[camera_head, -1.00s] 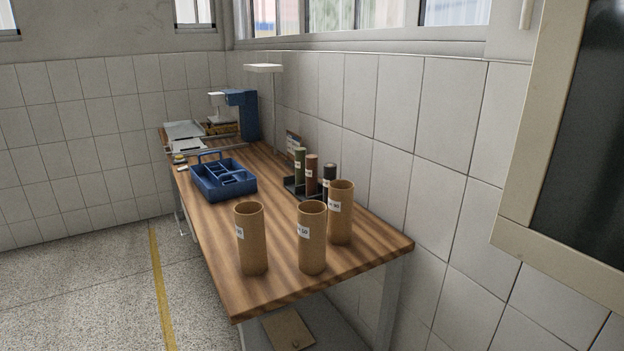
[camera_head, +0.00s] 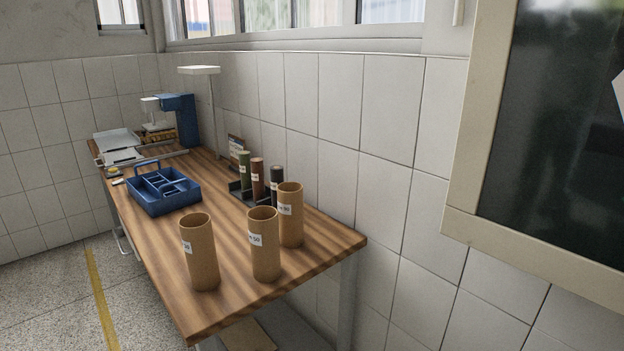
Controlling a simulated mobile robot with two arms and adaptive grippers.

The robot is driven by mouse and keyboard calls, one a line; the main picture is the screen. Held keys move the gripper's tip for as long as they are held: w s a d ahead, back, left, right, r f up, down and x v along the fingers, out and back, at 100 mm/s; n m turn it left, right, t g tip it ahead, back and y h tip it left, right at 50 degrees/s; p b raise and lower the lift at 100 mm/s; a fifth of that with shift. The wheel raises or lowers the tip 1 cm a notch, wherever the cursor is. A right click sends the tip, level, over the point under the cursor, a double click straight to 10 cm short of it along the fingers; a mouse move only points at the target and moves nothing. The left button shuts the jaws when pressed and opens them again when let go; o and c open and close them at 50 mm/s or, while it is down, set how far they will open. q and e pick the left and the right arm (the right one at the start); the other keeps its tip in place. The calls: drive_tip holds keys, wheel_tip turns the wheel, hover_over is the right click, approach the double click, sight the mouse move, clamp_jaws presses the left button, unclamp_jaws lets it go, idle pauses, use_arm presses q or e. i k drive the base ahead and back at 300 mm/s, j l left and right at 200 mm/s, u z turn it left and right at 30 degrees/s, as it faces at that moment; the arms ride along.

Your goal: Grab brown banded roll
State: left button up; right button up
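Three slim rolls stand upright in a dark holder (camera_head: 236,190) on the wooden table, near the wall. The reddish-brown roll (camera_head: 257,172) with a pale label is in the middle. A green roll (camera_head: 243,165) is to its left and a near-black roll (camera_head: 277,175) to its right. Three wide tan cardboard tubes with white labels stand in front: a left tube (camera_head: 200,255), a middle tube (camera_head: 264,255) and a right tube (camera_head: 291,225). The right tube partly hides the near-black roll. Neither of my grippers is in view.
A blue divided caddy (camera_head: 165,205) sits left of the holder on the table (camera_head: 215,300). A blue device (camera_head: 187,120), a lamp (camera_head: 198,70) and papers (camera_head: 117,140) are at the far end. A framed dark board (camera_head: 540,130) is at the right. Floor left of the table is clear.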

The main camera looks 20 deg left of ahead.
sight(256, 162)
drive_tip(key=j+z, duration=0.25)
drive_tip(key=j, duration=0.2)
drive_tip(key=j+z, duration=0.25)
drive_tip(key=j, duration=0.15)
drive_tip(key=k+j+z, duration=0.2)
drive_tip(key=j, duration=0.2)
drive_tip(key=j+z, duration=0.25)
drive_tip(key=j, duration=0.2)
drive_tip(key=k, duration=0.05)
